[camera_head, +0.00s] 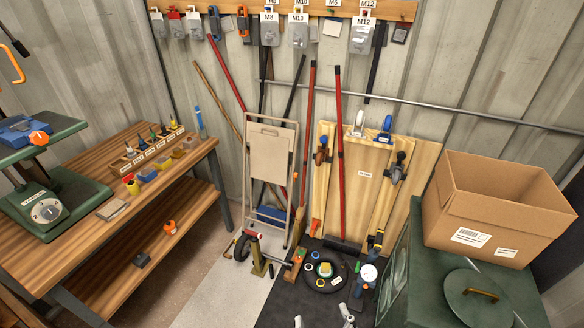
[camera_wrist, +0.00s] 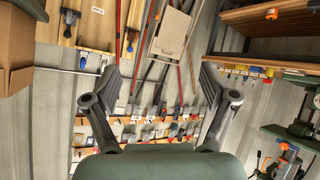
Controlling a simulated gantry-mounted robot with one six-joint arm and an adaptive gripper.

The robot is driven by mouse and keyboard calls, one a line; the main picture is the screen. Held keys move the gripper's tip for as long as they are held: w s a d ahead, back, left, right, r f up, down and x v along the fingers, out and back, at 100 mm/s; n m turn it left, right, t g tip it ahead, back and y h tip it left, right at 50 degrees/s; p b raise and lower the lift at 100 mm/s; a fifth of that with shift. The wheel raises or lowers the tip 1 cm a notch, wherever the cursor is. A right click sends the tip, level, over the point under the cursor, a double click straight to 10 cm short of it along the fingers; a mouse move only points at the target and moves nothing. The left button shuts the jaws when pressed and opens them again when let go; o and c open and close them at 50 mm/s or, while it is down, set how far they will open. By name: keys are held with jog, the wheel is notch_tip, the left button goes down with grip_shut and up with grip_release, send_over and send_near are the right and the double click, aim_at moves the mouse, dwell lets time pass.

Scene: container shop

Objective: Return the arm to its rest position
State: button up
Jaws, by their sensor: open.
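My gripper (camera_wrist: 160,78) shows in the wrist view with its two dark grey fingers spread wide apart. Nothing is held between them. Behind the gap are the wall rail with its hanging tools and packs, well beyond the fingertips. The rounded green-grey body of my gripper fills the bottom middle of that view. In the head view, pale grey pieces show at the bottom edge; I cannot tell whether they belong to my gripper.
A folded step stool (camera_head: 270,150) and long-handled tools lean at the wall. A cardboard box (camera_head: 450,205) sits on a green cabinet (camera_head: 400,285) at right. A round black tray (camera_head: 343,284) holds small items.

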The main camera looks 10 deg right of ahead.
jog(key=s+a+r+m+t+y+p, duration=0.15)
jog(key=a+r+p, duration=0.25)
jog(key=a+r, duration=0.85)
notch_tip(320, 180, up, 36)
jog(key=d+p, duration=0.1)
jog(key=p, duration=3.5)
jog(key=shift+w+d+f, duration=0.15)
jog(key=shift+d, duration=0.1)
